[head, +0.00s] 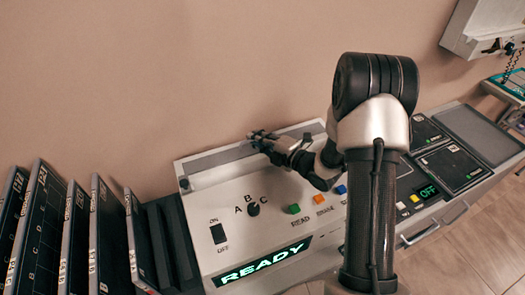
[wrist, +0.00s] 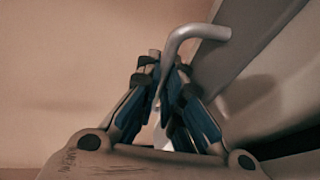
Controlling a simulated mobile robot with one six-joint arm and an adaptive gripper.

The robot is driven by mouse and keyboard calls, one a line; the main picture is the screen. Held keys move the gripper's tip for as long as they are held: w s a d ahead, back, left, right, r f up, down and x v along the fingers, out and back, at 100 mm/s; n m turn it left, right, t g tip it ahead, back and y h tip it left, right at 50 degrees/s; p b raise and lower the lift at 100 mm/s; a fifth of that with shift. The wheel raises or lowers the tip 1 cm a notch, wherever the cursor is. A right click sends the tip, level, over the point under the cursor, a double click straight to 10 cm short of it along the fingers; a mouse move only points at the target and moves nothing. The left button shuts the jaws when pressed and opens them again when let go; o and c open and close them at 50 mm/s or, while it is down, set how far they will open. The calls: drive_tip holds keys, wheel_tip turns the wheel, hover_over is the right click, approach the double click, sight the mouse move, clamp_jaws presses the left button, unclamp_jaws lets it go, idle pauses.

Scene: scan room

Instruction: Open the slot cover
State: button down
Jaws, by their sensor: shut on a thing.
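The slot cover (head: 215,159) looks like the long grey strip along the back edge of the light console. In the wrist view a grey panel (wrist: 212,58) that appears to be the cover runs slanted at the right. A bent metal handle (wrist: 196,32) stands out from it. My gripper (head: 257,136) is at the middle of the cover in the head view. In the wrist view my gripper (wrist: 162,66) is shut on the handle, with its fingertips either side of the bar. My gripper and arm hide the cover's right part; how far it is open I cannot tell.
The console has an on/off switch (head: 218,233), an A-B-C knob (head: 253,209), coloured buttons such as a green one (head: 294,209), and a lit READY display (head: 262,262). Dark upright plates (head: 108,235) stand at the left. A wall (head: 150,80) rises close behind.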

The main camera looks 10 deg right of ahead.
drive_tip(key=c, duration=2)
unclamp_jaws()
drive_tip(key=v, duration=1.2)
drive_tip(key=shift+w, duration=0.15)
